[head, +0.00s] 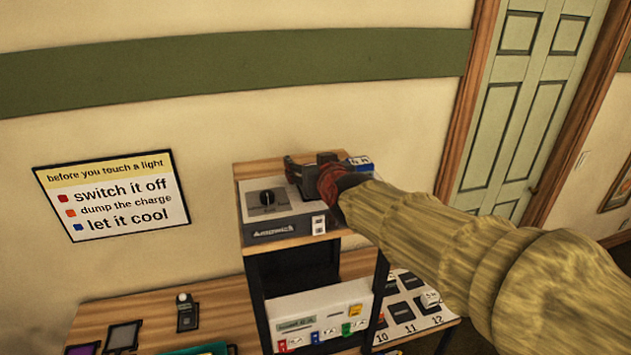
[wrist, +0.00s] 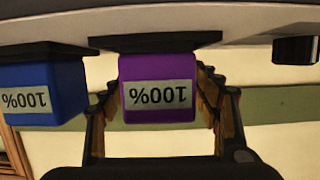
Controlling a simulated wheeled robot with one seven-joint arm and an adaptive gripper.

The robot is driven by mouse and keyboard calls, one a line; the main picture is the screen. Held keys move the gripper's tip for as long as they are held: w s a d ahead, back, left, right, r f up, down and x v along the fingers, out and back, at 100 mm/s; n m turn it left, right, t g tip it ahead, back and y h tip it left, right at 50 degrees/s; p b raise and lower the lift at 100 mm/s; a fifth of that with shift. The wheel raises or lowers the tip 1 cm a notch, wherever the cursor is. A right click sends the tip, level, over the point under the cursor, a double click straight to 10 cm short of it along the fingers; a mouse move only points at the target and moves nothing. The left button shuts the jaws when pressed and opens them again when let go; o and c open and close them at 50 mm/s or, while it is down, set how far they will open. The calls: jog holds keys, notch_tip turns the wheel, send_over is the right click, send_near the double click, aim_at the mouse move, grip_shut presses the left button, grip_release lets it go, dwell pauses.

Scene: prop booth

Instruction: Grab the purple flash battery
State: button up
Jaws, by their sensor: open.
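The purple flash battery (wrist: 158,75) has a pale "100%" label that appears upside down in the wrist view. It sits at a black mount on a grey unit (wrist: 250,20). My gripper (wrist: 158,98) is open, with one finger on each side of the purple battery. I cannot tell whether the fingers touch it. A blue battery (wrist: 45,95), also labelled 100%, is just left of it. In the head view my gripper (head: 308,174) is over the grey unit with a black knob (head: 267,199) on the shelf top; the purple battery is hidden there.
The blue battery (head: 361,163) shows beside my wrist in the head view. A black part (wrist: 295,50) is at the right in the wrist view. Below the shelf top (head: 258,169) are a white unit (head: 325,315) and a numbered mat (head: 408,310).

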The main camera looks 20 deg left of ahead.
jog(key=shift+s+d+r, duration=0.1)
jog(key=shift+r, duration=0.05)
jog(key=shift+c, duration=1.2)
jog(key=c, duration=1.2)
grip_shut()
